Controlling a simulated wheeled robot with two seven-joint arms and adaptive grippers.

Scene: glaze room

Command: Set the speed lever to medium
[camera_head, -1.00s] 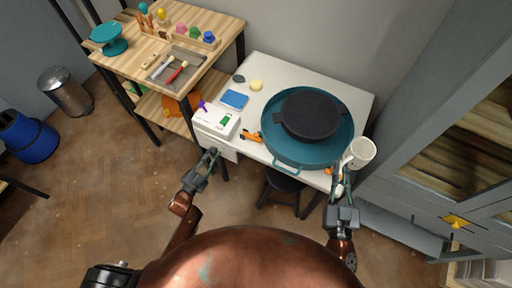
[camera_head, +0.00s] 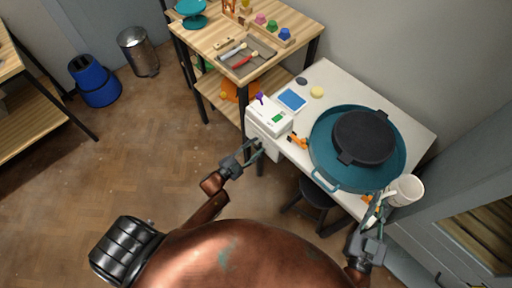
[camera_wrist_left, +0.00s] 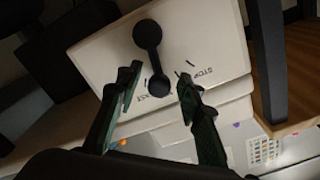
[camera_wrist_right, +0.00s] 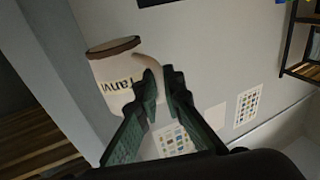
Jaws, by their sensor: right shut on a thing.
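The speed lever (camera_wrist_left: 152,56) is black, with a large round end at the top and a smaller end lower down, on the pale front plate (camera_wrist_left: 205,35) in the left wrist view. Printing on the plate, upside down, includes a word like STOP; other marks are hard to read. My left gripper (camera_wrist_left: 157,82) is open, its fingers on either side of the lever's smaller end; contact cannot be told. In the head view, my left gripper (camera_head: 255,150) is at the front of the white control box (camera_head: 268,118). My right gripper (camera_wrist_right: 158,85) is shut on the handle of a white mug (camera_wrist_right: 112,78).
The white table (camera_head: 408,125) bears a teal wheel basin (camera_head: 320,165) with a black round bat (camera_head: 364,137). A blue pad (camera_head: 292,100) and yellow sponge (camera_head: 317,92) lie behind. A wooden shelf (camera_head: 220,40) stands back left. A cabinet stands at the right.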

